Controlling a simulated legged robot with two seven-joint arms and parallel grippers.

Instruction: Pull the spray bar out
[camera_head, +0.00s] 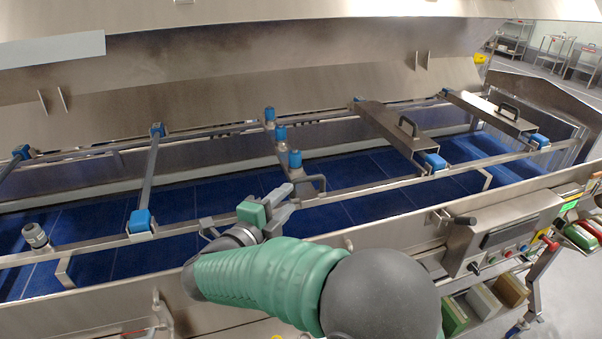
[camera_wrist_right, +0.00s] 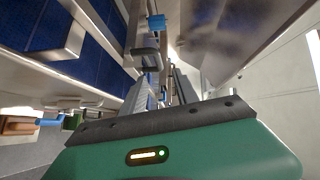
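A metal bar unit with several blue caps (camera_head: 281,134) and a grey loop handle (camera_head: 317,180) crosses the tunnel near the middle. It appears to be the spray bar. My right gripper (camera_head: 288,197) comes in over the near rail with its fingertips just left of and close to the handle. Its fingers look parted, and I see no clear grip on the handle. In the right wrist view, the handle (camera_wrist_right: 146,57) lies ahead of the fingers (camera_wrist_right: 157,90), with a blue cap (camera_wrist_right: 156,22) beyond it. My left gripper is not in view.
Blue conveyor belt (camera_head: 370,203) runs beneath the metal rails. Another cross bar (camera_head: 149,178) with blue ends stands to the left. Two covers with handles (camera_head: 392,130) (camera_head: 495,112) stand to the right. A control box (camera_head: 503,232) sits at the near right, and the raised hood (camera_head: 230,60) hangs behind.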

